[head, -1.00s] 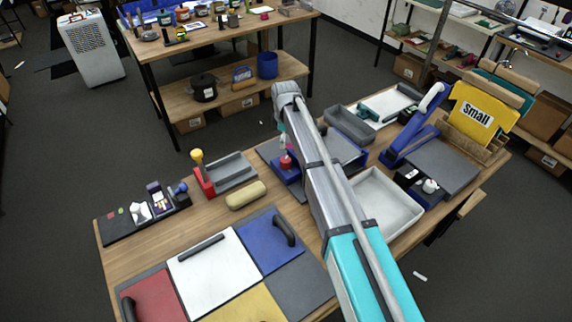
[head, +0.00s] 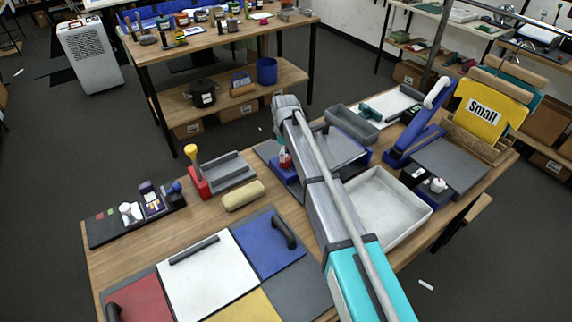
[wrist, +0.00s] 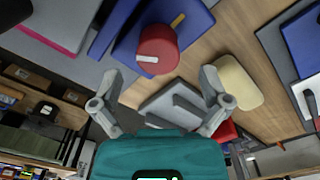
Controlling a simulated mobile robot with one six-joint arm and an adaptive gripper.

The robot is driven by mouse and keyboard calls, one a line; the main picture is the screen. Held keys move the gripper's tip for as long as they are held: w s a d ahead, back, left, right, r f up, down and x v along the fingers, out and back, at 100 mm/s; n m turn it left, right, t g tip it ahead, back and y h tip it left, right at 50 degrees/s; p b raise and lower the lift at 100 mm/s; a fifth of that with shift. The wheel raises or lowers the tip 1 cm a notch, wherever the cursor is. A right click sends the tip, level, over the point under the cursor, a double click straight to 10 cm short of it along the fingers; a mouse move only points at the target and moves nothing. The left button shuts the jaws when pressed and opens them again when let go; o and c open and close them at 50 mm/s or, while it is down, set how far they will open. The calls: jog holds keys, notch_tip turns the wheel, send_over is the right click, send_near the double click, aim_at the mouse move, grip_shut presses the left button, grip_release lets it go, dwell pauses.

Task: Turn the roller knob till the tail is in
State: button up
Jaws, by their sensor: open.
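The roller knob is a red cylinder (wrist: 158,50) with a white mark on its side, on a blue base (wrist: 192,30) with a yellow mark beside it. In the head view the red knob (head: 285,160) shows small on the blue unit, left of my arm. My gripper (wrist: 161,78) is open and empty in the wrist view, fingers spread wide. The knob lies beyond the fingertips, roughly centred between them, with no visible contact. In the head view my arm hides my fingers and part of the unit. I cannot make out the film tail.
A grey slotted block (head: 230,170) with a red end and yellow-topped handle stands left of the unit. A beige pad (head: 243,196) lies in front of it. A white tray (head: 425,208) sits right of my arm. Coloured panels with dark handles cover the table's front.

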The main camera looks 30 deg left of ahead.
jog(key=shift+f+b, duration=1.45)
jog(key=shift+f, duration=0.35)
